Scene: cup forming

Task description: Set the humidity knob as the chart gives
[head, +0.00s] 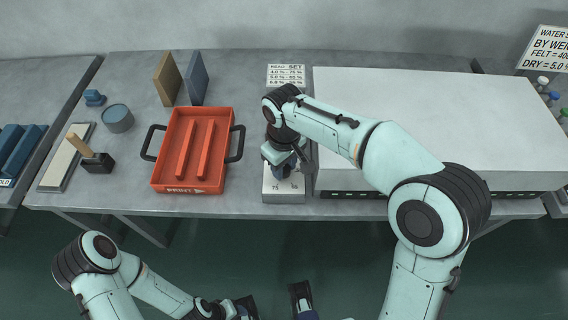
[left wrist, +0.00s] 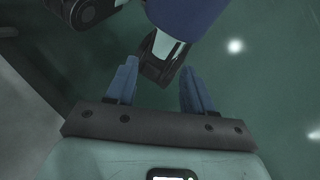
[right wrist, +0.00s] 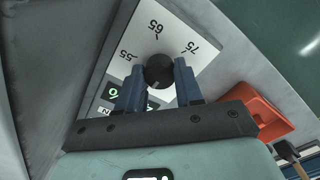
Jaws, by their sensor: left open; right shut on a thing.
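The humidity knob (right wrist: 159,70) is a round black knob on a white dial plate (right wrist: 185,35) marked 55, 65 and 75 in the right wrist view. My right gripper (right wrist: 160,84) is shut on it, one blue finger on each side. I cannot surely tell which number the knob points to. In the head view my right gripper (head: 284,168) hides the knob on the control box (head: 284,195). The chart (head: 286,75), headed READ and SET, stands behind; its first row seems to pair 4.0 % with 75 %, lower rows are partly hidden. My left gripper (left wrist: 155,85) is open and empty, low before the table.
An orange tray (head: 160,165) with black handles stands left of the control box. A large white-topped machine (head: 440,95) stands close on its right. A sign (head: 546,48) giving felt and dry figures is at far right. A blue-grey cup (head: 117,119) stands left.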

